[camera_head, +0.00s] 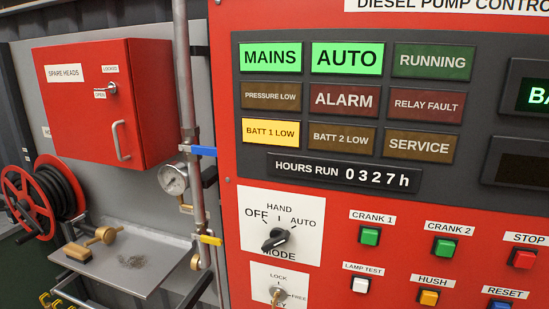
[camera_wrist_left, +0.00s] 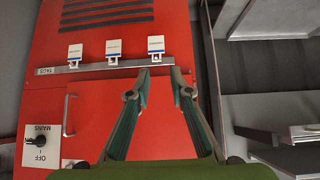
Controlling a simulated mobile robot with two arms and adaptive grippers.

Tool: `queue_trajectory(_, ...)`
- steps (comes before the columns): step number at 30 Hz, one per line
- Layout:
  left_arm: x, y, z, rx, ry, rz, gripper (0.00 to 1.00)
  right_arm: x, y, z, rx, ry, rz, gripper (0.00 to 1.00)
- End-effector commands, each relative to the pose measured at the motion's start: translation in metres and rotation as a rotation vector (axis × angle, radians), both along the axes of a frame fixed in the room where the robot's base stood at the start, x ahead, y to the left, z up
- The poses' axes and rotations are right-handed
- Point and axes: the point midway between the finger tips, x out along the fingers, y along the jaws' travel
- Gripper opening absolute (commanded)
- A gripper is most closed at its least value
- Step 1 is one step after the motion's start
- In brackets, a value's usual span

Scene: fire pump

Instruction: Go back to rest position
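My left gripper (camera_wrist_left: 160,82) shows only in the left wrist view. Its two green-grey fingers reach up from the bottom, and their tips are apart with nothing between them. They stand in front of a red cabinet (camera_wrist_left: 100,105), just below a grey rail with white tags (camera_wrist_left: 110,66). I cannot tell whether a fingertip touches the rail. In the head view neither gripper nor arm shows. My right gripper is in no view.
The head view shows a red pump control panel (camera_head: 330,195) with MAINS, AUTO and BATT 1 LOW lit.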

Motion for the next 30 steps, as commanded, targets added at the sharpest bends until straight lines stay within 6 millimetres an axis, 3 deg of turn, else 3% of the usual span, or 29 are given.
queue_trajectory(1,-0.018,0.014,-0.043,0.027,0.068,0.007,0.20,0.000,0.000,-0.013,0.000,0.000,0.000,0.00)
queue_trajectory(6,-0.086,0.062,-0.143,0.106,0.290,0.040,0.20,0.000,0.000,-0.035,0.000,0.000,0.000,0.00)
queue_trajectory(9,-0.130,0.091,-0.189,0.146,0.416,0.066,0.20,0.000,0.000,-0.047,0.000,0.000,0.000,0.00)
queue_trajectory(12,-0.171,0.115,-0.221,0.182,0.524,0.092,0.20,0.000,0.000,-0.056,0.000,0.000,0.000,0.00)
queue_trajectory(15,-0.202,0.132,-0.239,0.205,0.602,0.112,0.20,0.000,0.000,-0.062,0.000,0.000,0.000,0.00)
queue_trajectory(19,-0.222,0.143,-0.248,0.221,0.652,0.127,0.20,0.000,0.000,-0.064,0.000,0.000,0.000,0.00)
queue_trajectory(30,-0.223,0.144,-0.248,0.222,0.657,0.128,0.20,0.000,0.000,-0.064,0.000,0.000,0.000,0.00)
